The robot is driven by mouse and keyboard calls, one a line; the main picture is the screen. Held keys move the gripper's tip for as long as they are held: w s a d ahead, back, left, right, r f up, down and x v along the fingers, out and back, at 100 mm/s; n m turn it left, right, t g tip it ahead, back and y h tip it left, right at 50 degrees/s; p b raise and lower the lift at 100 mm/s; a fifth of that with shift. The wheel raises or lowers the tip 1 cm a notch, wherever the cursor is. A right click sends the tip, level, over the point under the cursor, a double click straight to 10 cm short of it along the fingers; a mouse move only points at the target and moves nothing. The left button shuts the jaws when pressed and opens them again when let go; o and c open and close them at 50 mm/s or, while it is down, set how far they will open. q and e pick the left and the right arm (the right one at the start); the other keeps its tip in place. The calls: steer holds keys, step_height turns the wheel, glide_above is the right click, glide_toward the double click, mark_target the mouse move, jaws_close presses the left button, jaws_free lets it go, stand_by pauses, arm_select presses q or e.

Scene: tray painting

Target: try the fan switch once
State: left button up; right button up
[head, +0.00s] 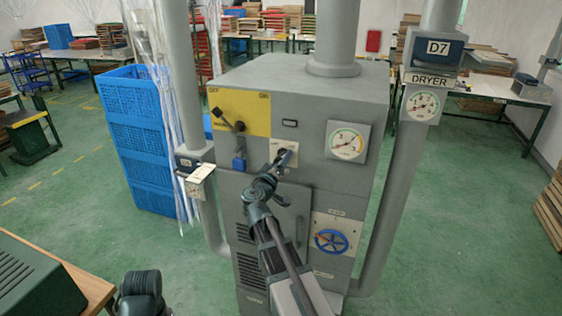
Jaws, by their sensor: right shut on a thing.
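A grey dryer cabinet (300,80) stands in the middle of the head view. A small pale switch plate (273,148) is on its front, with lettering too small to read. My right gripper (284,158) is at this plate, its jaws shut on the small switch there. The jaws hide most of the switch, so I cannot tell its position. To the upper left is a yellow plate (255,108) marked OFF and ON, with a black lever (226,120).
A blue padlock-like part (238,164), a round gauge (347,142) and a blue handwheel (331,241) are on the cabinet front. Grey pipes (395,190) flank it. Stacked blue crates (135,130) stand left. Green floor is open on the right.

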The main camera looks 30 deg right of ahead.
steer(key=shift+f, duration=0.1)
steer(key=o, duration=1.4)
steer(key=shift+s+a, duration=0.1)
steer(key=v, duration=1.3)
steer(key=shift+s+a, duration=0.2)
